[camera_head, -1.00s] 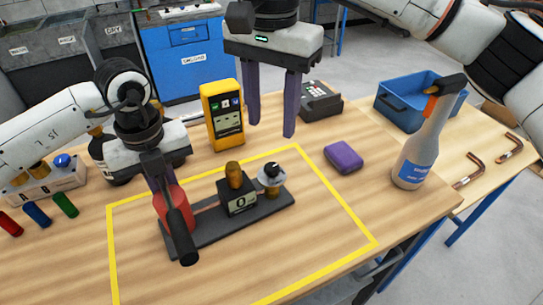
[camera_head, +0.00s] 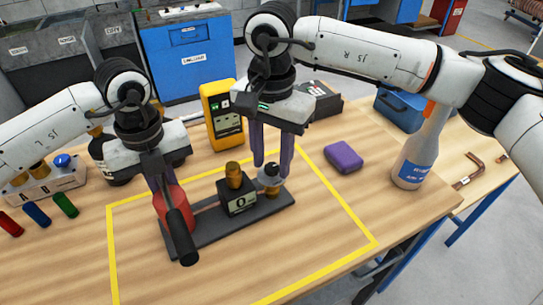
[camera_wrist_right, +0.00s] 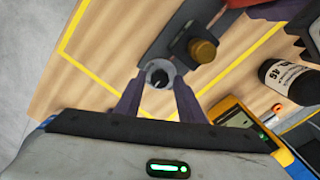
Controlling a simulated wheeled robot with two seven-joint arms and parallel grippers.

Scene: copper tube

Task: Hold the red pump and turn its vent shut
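The red pump (camera_head: 176,212) stands at the left end of a dark base plate (camera_head: 215,229), its black handle (camera_head: 180,222) slanting toward me. My left gripper (camera_head: 168,188) is at the pump's upper body; one purple finger shows against it and the other is mostly hidden. The vent is a round silver knob with a dark mark on a brass fitting (camera_head: 271,191) at the plate's right end. My right gripper (camera_head: 271,172) points down at the vent, its purple fingers apart on either side. In the right wrist view the knob (camera_wrist_right: 160,74) lies between the fingertips, with no clear grip.
A black gauge block (camera_head: 237,201) with a brass cap stands between pump and vent. The yellow-taped area in front is clear.

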